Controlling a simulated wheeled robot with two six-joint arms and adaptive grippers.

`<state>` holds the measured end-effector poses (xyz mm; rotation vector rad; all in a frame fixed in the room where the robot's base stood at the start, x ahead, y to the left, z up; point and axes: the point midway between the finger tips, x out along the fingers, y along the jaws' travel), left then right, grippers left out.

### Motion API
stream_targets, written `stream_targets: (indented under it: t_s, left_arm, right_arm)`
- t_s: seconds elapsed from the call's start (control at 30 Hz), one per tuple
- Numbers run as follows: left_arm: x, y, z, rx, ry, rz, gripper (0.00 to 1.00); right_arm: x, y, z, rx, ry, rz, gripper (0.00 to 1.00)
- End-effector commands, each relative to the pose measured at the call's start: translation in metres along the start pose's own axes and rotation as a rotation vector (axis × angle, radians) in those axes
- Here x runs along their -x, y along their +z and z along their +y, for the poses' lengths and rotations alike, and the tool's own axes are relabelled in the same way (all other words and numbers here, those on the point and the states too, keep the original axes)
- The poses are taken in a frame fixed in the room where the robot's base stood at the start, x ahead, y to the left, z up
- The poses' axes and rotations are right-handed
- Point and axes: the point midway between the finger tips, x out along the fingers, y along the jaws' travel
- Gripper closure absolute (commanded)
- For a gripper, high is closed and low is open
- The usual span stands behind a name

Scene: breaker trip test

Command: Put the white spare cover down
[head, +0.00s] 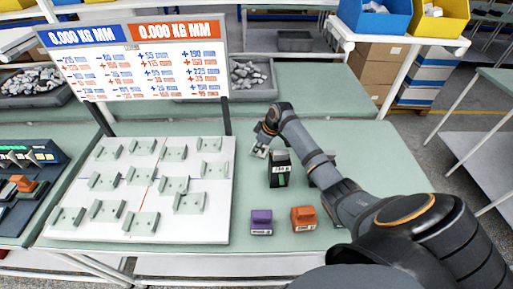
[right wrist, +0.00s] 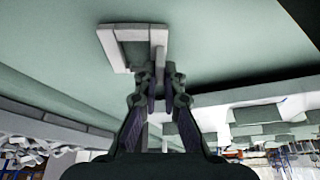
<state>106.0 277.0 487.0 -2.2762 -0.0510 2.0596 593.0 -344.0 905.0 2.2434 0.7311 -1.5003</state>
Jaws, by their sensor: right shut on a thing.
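The white spare cover (head: 258,153) is a small pale piece at my right gripper's tips, over the green table right of the white board. In the right wrist view the cover (right wrist: 113,49) looks like a pale frame with a recessed middle. My right gripper (head: 265,139) is shut on it; its fingers (right wrist: 160,82) close on the near end. The fingers and cover are small in the head view, and I cannot tell whether the cover touches the table. My left gripper is in neither view.
A black labelled block (head: 278,172) stands close by my right gripper. A purple block (head: 261,220) and an orange block (head: 303,217) sit nearer. The white board (head: 215,220) carries several grey-green brackets. A number sign (head: 135,62) stands behind. The table right of my arm is clear.

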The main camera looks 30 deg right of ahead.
Motion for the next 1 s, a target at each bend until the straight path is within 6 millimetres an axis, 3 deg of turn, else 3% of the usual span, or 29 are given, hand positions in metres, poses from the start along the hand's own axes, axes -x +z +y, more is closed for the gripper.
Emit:
stream_targets:
  t_s: [0.1, 0.13, 0.3, 0.67, 1.0]
  left_arm:
    - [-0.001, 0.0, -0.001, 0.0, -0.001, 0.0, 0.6]
    - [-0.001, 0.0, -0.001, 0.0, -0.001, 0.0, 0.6]
    - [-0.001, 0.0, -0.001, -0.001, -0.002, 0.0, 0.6]
    - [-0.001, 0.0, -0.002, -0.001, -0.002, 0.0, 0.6]
    - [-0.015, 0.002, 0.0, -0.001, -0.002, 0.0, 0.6]
  right_arm:
    - [-0.003, 0.001, 0.0, -0.001, 0.0, 0.0, 1.0]
    - [-0.003, 0.001, 0.0, -0.001, 0.0, -0.001, 0.91]
    - [-0.002, 0.001, 0.0, -0.001, 0.0, 0.0, 0.7]
    - [0.004, 0.0, 0.001, 0.001, 0.002, 0.001, 0.7]
    - [0.08, 0.001, 0.002, 0.003, 0.006, 0.0, 0.7]
